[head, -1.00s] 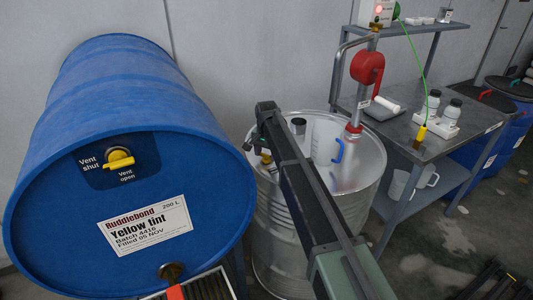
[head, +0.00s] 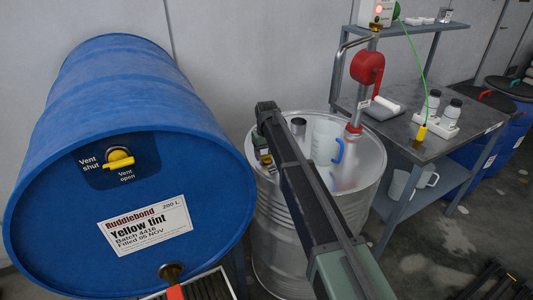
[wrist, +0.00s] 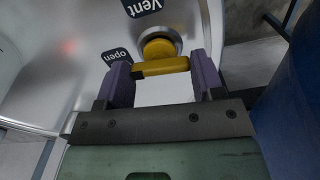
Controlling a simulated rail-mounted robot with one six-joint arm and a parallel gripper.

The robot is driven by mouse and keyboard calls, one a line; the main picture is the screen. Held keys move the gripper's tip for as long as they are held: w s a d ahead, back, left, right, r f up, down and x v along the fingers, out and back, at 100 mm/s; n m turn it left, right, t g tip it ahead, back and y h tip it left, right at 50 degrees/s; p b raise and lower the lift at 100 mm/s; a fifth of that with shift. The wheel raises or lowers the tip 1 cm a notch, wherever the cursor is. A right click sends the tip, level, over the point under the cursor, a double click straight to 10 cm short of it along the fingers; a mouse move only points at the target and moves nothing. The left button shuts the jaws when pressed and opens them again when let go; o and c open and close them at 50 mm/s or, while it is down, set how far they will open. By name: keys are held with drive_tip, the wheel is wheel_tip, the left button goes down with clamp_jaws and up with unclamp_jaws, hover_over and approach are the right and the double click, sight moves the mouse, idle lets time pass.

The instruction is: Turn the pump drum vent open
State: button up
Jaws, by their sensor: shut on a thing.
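The pump drum (head: 272,225) is a bare steel drum in the middle of the head view. Its yellow vent handle (wrist: 160,66) shows in the wrist view on a round yellow hub in a metal collar. One dark label reading "open" lies left of the handle and one reading "Vent" lies above the hub. My gripper (wrist: 162,69) has its purple fingers at either end of the handle bar and is shut on it. In the head view my arm reaches over the drum and largely hides the handle; a bit of yellow shows at the gripper.
A jug (head: 325,140) with a blue handle and a red pump (head: 366,67) stand on the drum top. A blue drum (head: 60,210) with its own yellow vent lies at left. A grey bench (head: 420,135) with bottles stands at right.

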drive_tip(key=shift+n, duration=0.6)
drive_tip(key=o, duration=0.9)
wheel_tip(320, 180, up, 11)
drive_tip(key=p, duration=1.1)
drive_tip(key=shift+f, duration=0.15)
